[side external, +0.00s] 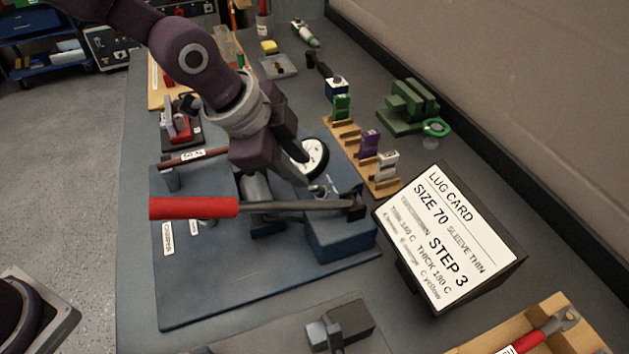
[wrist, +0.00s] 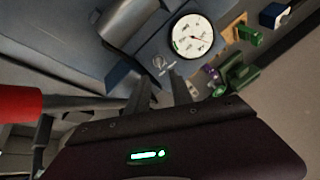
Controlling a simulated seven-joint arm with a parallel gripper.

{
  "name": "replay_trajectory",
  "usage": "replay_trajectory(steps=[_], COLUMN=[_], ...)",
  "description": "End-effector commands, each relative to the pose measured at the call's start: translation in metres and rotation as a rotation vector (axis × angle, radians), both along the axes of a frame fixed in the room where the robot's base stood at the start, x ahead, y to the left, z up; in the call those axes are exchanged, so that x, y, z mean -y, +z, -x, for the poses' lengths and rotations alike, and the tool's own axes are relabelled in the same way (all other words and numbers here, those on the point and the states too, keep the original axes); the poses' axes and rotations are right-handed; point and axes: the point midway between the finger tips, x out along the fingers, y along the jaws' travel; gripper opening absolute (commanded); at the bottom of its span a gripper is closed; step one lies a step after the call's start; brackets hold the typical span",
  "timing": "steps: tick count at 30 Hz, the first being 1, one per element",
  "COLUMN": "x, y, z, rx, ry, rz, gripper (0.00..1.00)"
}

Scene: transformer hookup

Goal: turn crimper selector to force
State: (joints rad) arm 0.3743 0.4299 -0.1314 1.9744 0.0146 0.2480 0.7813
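The crimper is a blue block (side external: 340,238) on a blue base plate, with a grey cylinder, a long lever with a red handle (side external: 193,208) and a round white pressure gauge (side external: 313,156). The gauge (wrist: 192,36) also shows in the wrist view, with pale selector markings (wrist: 164,64) on the blue face below it. My gripper (wrist: 162,84) points at this face, its two dark fingers apart with a gap between them. In the side view my gripper (side external: 316,189) is low beside the gauge, above the lever. I cannot make out the selector knob clearly.
A lug card (side external: 440,240) reading size 70, step 3 stands at the right. A wooden rack (side external: 363,158) with green, purple and grey pieces is behind. The red-handled lever crosses close in front of my gripper. A wooden tray (side external: 535,325) lies front right.

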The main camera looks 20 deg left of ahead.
Motion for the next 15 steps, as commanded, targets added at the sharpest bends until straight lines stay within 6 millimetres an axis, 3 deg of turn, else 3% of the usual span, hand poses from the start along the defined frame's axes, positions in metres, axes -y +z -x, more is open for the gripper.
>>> replay_trajectory(steps=[9, 15], x=[0.016, 0.019], y=[-0.051, -0.064], z=[-0.021, -0.027], rx=[-0.003, -0.003], ry=[-0.007, -0.006], rz=[-0.003, -0.002], gripper=[0.27, 0.27])
